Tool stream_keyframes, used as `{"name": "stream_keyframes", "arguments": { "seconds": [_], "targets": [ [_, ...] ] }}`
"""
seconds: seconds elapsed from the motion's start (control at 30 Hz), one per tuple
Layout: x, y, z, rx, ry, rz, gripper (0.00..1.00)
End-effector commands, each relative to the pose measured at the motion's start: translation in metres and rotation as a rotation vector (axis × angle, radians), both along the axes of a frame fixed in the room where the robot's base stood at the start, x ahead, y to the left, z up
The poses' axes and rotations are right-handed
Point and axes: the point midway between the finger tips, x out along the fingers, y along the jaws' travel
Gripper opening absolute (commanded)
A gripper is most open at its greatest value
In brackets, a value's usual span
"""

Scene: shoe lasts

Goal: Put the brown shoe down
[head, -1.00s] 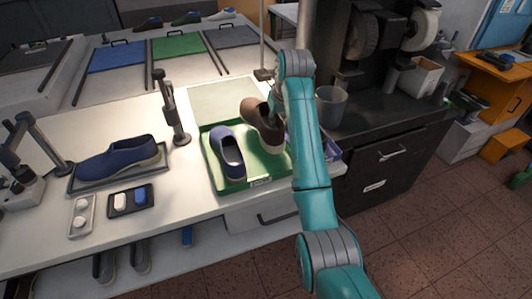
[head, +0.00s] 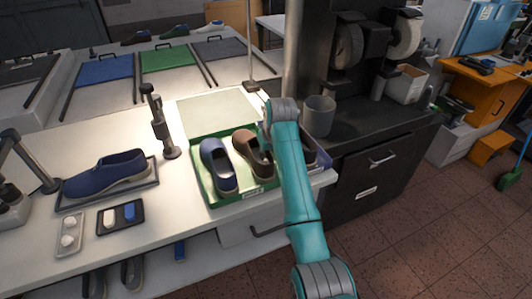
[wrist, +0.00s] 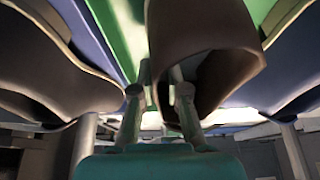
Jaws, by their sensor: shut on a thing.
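The brown shoe (head: 252,153) sits upright over the right half of the green tray (head: 208,188), beside a blue shoe (head: 219,166). I cannot tell whether its sole fully touches the tray. In the wrist view the brown shoe (wrist: 205,30) fills the top middle, with its opening toward me. My gripper (wrist: 163,80) is shut on the edge of the brown shoe. In the head view my arm hides the gripper and part of the shoe's right side.
A bin (head: 321,166) with a dark shoe stands right of the tray, partly behind my arm. A grey cup (head: 318,116) is behind it. A lamp-like post (head: 164,130) stands left of the tray. Another blue shoe (head: 108,174) lies on a dark tray further left.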

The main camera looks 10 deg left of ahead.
Motion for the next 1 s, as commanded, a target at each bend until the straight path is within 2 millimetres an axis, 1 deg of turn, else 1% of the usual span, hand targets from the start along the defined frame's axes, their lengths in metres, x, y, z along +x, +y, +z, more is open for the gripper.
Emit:
{"name": "stream_keyframes", "arguments": {
  "seconds": [0.07,0.1,0.17,0.2,0.47,0.57,0.67,0.73,1.0],
  "targets": [
    [0.0,0.0,-0.001,0.001,-0.001,0.0,0.0],
    [0.0,0.0,-0.002,0.0,0.0,0.0,0.21],
    [0.0,0.0,-0.002,0.0,0.0,0.0,0.36],
    [0.0,0.0,-0.002,0.0,0.0,0.0,0.39],
    [0.0,0.0,-0.001,0.0,0.0,0.0,0.39],
    [-0.001,-0.001,0.003,0.0,0.0,0.0,0.39],
    [-0.004,-0.003,0.014,0.001,-0.002,0.0,0.39],
    [-0.007,-0.006,0.024,0.001,-0.003,0.0,0.39],
    [-0.024,-0.017,0.075,0.002,-0.004,-0.001,0.39]
  ]
}}
